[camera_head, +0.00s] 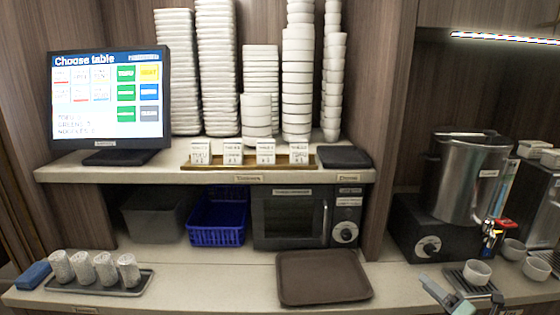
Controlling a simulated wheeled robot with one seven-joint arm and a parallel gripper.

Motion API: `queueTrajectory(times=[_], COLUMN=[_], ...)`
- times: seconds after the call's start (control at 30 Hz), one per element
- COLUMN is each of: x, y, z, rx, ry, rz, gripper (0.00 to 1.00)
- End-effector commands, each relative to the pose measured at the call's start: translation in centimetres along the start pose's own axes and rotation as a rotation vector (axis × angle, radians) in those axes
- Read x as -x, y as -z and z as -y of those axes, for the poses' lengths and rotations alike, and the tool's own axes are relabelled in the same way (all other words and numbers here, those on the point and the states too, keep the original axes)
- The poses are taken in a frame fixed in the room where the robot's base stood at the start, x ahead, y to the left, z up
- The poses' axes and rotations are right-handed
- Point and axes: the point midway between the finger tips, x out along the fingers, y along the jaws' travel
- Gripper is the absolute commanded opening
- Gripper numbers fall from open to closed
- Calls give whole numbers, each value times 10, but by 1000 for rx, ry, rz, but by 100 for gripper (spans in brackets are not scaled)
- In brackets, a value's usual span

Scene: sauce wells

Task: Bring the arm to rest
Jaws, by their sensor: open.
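My gripper (462,290) shows at the bottom right edge, cut off by the frame. A pale grey finger slants up at its left, and a dark part shows at its right. The jaws are open. They are in front of the drip tray, close to a small white cup (477,272) in the picture. I cannot tell whether they touch anything. Most of my arm is out of view.
A brown tray (322,278) lies on the counter (216,286) left of my gripper. A steel urn (471,181) and more white cups (537,268) crowd the right. A microwave (292,219) and blue basket (217,220) stand behind.

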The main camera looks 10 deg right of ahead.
Motion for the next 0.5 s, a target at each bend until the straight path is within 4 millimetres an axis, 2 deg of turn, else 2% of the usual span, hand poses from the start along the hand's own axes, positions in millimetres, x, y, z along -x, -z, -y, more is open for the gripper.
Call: queueTrajectory(times=[0.03, 0.1, 0.2, 0.37, 0.5], x=[-14, -28, -38, -37, -22], y=[14, 33, 63, 111, 147], z=[-22, -52, -93, -154, -198], rx=[80, 189, 342, 590, 812], ry=[-80, -195, -370, -678, -975], rz=[-117, -260, -454, -734, -942], gripper=[55, 55, 55, 55, 55])
